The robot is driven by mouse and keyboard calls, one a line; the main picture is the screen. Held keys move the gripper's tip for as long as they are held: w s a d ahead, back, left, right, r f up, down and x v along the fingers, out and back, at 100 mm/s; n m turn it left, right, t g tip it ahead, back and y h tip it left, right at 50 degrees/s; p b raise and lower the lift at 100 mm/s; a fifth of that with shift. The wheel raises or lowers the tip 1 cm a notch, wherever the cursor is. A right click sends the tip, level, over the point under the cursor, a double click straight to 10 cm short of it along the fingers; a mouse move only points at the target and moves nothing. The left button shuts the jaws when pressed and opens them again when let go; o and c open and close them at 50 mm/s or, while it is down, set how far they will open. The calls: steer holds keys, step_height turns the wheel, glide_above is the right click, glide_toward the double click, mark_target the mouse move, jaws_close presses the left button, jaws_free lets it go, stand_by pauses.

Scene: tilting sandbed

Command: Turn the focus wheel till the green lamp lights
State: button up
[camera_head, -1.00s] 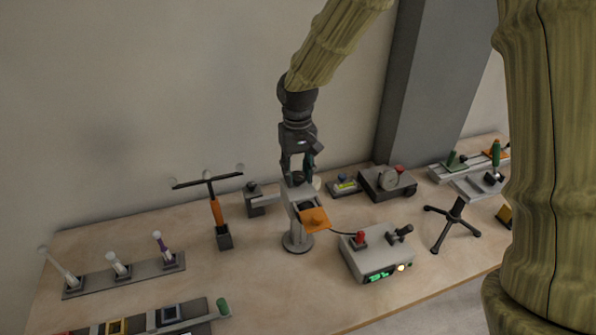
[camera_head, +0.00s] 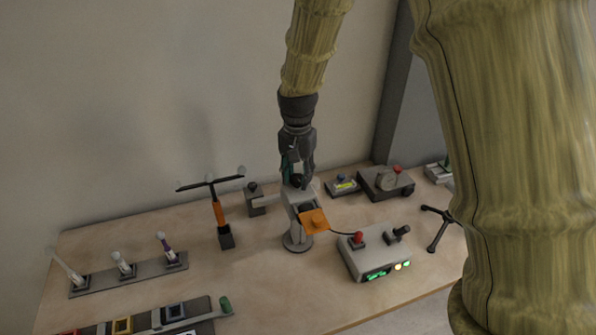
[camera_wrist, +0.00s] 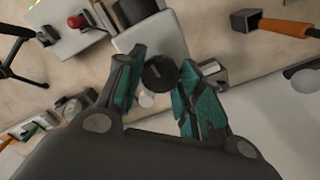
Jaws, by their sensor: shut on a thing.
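The focus wheel (camera_wrist: 160,73) is a dark round knob at the top of a pale stand (camera_head: 296,225) with an orange plate (camera_head: 313,221). My gripper (camera_head: 298,178) points down from above and is shut on the wheel. The wrist view shows a teal-lined finger on either side of it. In the head view the fingers mostly hide the wheel. A wired grey box (camera_head: 362,262) to the right has a green display (camera_head: 377,274). On its front a pale yellowish lamp (camera_head: 398,267) and a green lamp (camera_head: 407,264) both appear lit.
A red knob (camera_head: 358,237) and a black knob (camera_head: 399,233) top the box. An orange-handled T-shaped tool (camera_head: 218,214) stands left of the stand. Bare table lies in front of the stand.

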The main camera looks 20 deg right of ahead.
mark_target(298, 177)
steer(key=shift+r+m, duration=0.1)
steer(key=shift+m, duration=0.5)
steer(key=o, duration=1)
steer(key=shift+o, duration=0.2)
step_height(298, 177, up, 12)
